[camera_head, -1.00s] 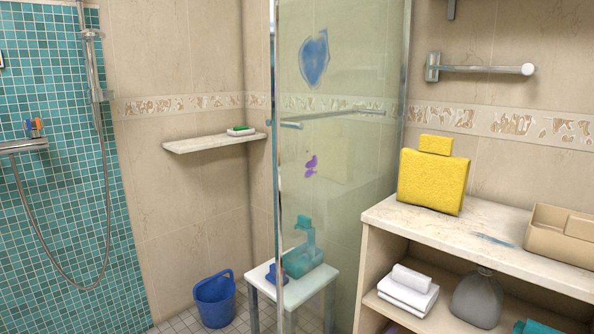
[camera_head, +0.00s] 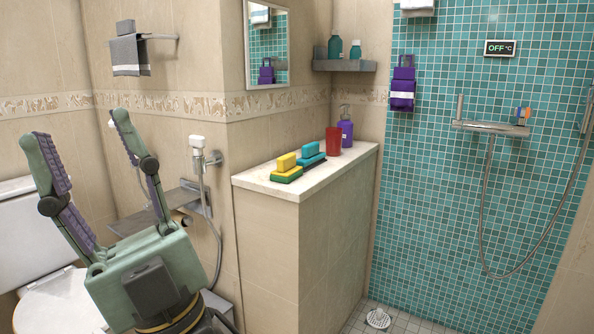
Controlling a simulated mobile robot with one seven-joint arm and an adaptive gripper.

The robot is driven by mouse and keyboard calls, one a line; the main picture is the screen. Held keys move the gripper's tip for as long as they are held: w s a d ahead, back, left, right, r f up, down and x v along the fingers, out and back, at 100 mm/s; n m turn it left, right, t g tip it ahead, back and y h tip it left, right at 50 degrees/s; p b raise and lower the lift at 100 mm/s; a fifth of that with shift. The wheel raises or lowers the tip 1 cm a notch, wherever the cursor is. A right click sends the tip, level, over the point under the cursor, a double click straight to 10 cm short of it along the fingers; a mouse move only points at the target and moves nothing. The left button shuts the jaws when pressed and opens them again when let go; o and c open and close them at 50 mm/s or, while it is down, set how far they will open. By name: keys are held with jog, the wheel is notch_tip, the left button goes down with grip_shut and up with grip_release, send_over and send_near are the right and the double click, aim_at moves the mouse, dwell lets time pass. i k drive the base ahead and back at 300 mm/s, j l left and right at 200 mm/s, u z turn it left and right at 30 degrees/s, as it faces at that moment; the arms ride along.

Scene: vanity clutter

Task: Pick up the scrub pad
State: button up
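A yellow and green pad (camera_head: 285,169), which looks like the scrub pad, lies on the pale stone ledge (camera_head: 256,182).
A red cup (camera_head: 333,141) and a purple pump bottle (camera_head: 346,128) stand farther back on the ledge. A hand shower (camera_head: 198,145) hangs on the wall between my gripper and the ledge. A toilet (camera_head: 50,295) is at the left. The ledge's front end is clear.

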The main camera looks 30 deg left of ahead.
aim_at(287, 171)
jog(key=i+u, duration=0.15)
jog(key=u, duration=0.25)
jog(key=i+l+u, duration=0.1)
jog(key=u, duration=0.3)
jog(key=i+l+u, duration=0.15)
jog(key=u, duration=0.3)
jog(key=i+l+u, duration=0.15)
jog(key=l, duration=0.2)
jog(key=i+l+u, duration=0.2)
jog(key=l, duration=0.15)
jog(key=i+l+u, duration=0.15)
jog(key=l, duration=0.2)
jog(key=i+l, duration=0.15)
jog(key=l, duration=0.25)
jog(key=i+l, duration=0.15)
jog(key=l, duration=0.2)
jog(key=i+l+u, duration=0.1)
jog(key=l, duration=0.3)
jog(key=i+l, duration=0.15)
jog(key=l, duration=0.2)
